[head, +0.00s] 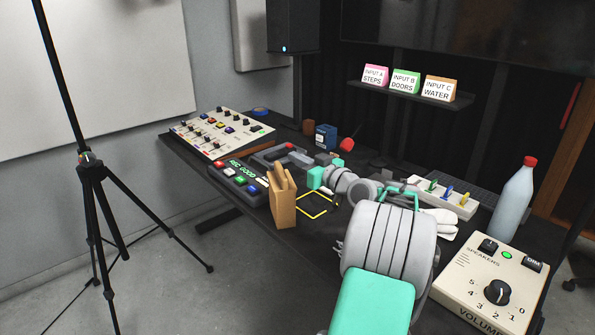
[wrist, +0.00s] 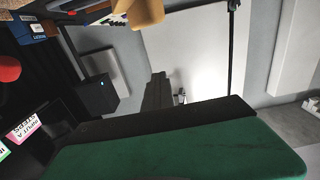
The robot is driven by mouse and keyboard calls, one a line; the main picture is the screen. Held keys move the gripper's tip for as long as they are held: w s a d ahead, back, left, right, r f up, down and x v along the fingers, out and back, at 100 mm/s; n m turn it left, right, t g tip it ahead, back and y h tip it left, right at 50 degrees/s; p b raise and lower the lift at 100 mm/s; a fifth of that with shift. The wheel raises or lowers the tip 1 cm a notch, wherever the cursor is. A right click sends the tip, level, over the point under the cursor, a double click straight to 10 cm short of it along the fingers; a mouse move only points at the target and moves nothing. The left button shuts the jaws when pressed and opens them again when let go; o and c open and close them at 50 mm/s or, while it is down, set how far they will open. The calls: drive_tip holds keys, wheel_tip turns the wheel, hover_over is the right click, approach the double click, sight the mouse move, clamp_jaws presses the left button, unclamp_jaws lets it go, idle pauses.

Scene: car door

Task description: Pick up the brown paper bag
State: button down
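The brown paper bag (head: 284,205) stands upright on the dark desk near its left front edge, beside a yellow square outline. In the wrist view, part of the bag (wrist: 142,12) shows at the top edge, cut off by the frame. I cannot make out the fingers or their opening.
A button box (head: 240,180) stands left of the bag, with a switch panel (head: 220,132) behind it. The yellow outline (head: 315,205) encloses bare desk. A bottle (head: 513,205) and volume box (head: 490,285) stand right. A tripod (head: 90,175) stands on the floor at left.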

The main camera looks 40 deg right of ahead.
drive_tip(key=s+a+r, duration=0.3)
drive_tip(key=s+a, duration=0.2)
drive_tip(key=s, duration=0.1)
drive_tip(key=shift+a, duration=0.25)
drive_tip(key=c, duration=2.1)
unclamp_jaws()
drive_tip(key=shift+r, duration=0.1)
drive_tip(key=o, duration=1.7)
drive_tip(key=shift+c, duration=0.2)
